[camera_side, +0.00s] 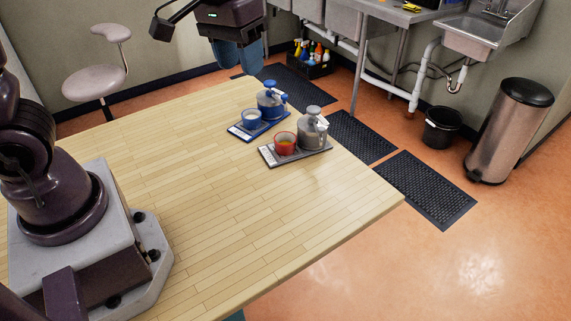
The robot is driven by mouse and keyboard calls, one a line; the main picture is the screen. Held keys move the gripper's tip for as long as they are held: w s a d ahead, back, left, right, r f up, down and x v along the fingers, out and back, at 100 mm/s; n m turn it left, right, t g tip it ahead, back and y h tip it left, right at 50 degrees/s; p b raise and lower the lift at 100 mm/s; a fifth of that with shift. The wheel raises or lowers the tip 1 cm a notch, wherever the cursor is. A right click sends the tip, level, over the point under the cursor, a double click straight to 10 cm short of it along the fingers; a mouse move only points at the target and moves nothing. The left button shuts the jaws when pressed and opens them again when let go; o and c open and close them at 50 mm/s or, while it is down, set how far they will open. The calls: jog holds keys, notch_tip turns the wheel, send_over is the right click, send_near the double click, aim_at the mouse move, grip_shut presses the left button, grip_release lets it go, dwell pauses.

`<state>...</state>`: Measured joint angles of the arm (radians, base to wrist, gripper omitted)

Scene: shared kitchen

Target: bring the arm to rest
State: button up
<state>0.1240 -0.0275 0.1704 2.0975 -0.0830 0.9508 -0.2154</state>
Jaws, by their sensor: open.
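My gripper (238,62) is at the top of the side view, above the far edge of the wooden table (170,190). It hangs below my dark wrist, which shows a small green light. Its blue fingers point down and are open, with nothing seen between them. The gripper appears apart from the things on the table, to the left of and beyond the blue pot. Part of my arm is cut off by the top edge of the picture.
A blue tray (235,133) bears a blue cup (251,119) and blue pot (270,103). A grey tray (267,156) bears a red cup (285,144) and grey pot (312,131). The table's near part is clear. A stool (95,80) stands beyond the table.

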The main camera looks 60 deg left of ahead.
jog(key=s+r+m+t, duration=0.3)
jog(key=s+r+t, duration=0.1)
jog(key=s, duration=0.8)
jog(key=shift+d+r+m+y, duration=0.15)
jog(key=shift+r+m+y, duration=0.15)
jog(key=shift+r+y, duration=0.15)
dwell(0.9)
